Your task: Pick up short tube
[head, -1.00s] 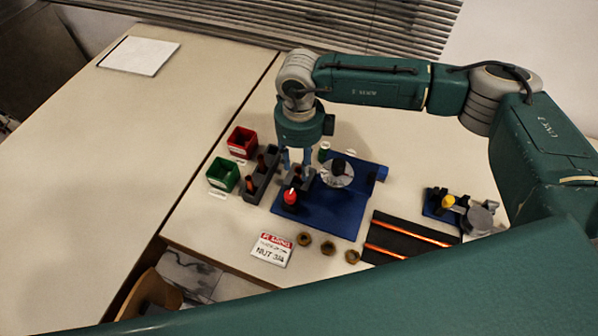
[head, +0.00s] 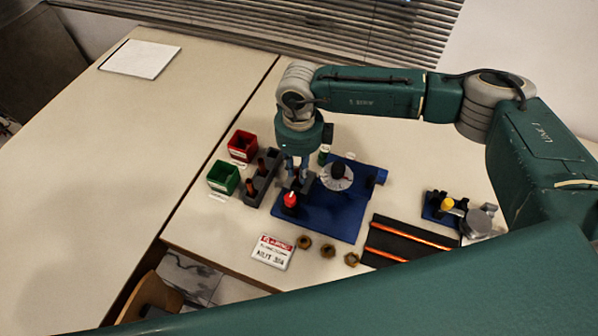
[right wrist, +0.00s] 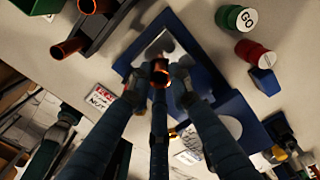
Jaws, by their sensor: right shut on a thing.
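My right gripper (head: 297,172) points down over the blue gauge rig (head: 335,222), near the dial and the red-topped knob. In the right wrist view, its fingertips (right wrist: 158,82) are shut on a short copper tube (right wrist: 160,70), whose open end faces the camera. The gripper hides this tube in the head view. Other copper tubes stand in the dark rack (head: 252,195) to the left of the gripper; two show in the right wrist view (right wrist: 68,48).
A red bin (head: 242,146) and a green bin (head: 223,178) stand left of the rack. Brass nuts (head: 303,242) and a sign (head: 272,252) lie in front. Long copper tubes lie on a dark mat (head: 385,240). GO (right wrist: 237,18) and red (right wrist: 250,52) cylinders stand behind the rig.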

